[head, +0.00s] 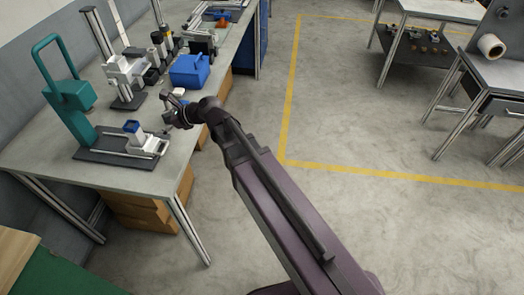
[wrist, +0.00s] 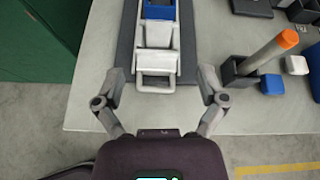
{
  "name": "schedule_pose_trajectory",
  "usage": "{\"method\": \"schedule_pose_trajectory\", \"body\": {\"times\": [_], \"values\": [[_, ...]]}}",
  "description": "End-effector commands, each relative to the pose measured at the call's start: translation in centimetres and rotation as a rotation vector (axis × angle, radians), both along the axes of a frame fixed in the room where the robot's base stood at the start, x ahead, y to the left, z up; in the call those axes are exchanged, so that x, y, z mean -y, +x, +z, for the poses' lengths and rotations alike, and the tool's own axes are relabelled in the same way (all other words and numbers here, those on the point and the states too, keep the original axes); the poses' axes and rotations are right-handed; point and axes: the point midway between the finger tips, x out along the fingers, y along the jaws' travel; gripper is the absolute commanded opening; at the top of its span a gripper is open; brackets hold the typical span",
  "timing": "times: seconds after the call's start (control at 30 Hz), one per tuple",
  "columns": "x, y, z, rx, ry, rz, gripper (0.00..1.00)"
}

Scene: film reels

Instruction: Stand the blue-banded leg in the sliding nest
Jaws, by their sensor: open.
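The sliding nest (wrist: 157,38) is a pale grey carriage with a loop handle, on a dark baseplate (wrist: 186,60) in the wrist view. A blue part (wrist: 158,10) shows at its far end, cut by the frame edge. In the head view, the nest (head: 147,145) lies beside the green press, with the blue part (head: 131,126) raised at its left. I cannot tell whether that blue part is the leg's band. My gripper (wrist: 163,75) is open and empty, its fingers spread on either side of the handle in the picture. In the head view my gripper (head: 176,108) hangs by the bench's right edge.
A tall green press (head: 68,98) stands behind the nest. Right of the nest, an orange-tipped rod (wrist: 272,50) leans from a dark holder, near a small blue block (wrist: 271,84) and a white-topped block (wrist: 297,65). A blue bin (head: 190,71) stands farther back. The near bench edge is clear.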

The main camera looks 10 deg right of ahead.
Motion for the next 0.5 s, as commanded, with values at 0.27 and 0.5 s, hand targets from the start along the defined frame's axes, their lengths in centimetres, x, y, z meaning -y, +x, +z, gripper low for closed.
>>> {"method": "schedule_pose_trajectory", "body": {"times": [0.27, 0.5], "values": [[5.2, -1.6, -3.1, 0.244, -0.308, 0.204, 0.91], [11.4, -3.5, -6.1, 0.453, -0.622, 0.486, 0.91]]}}
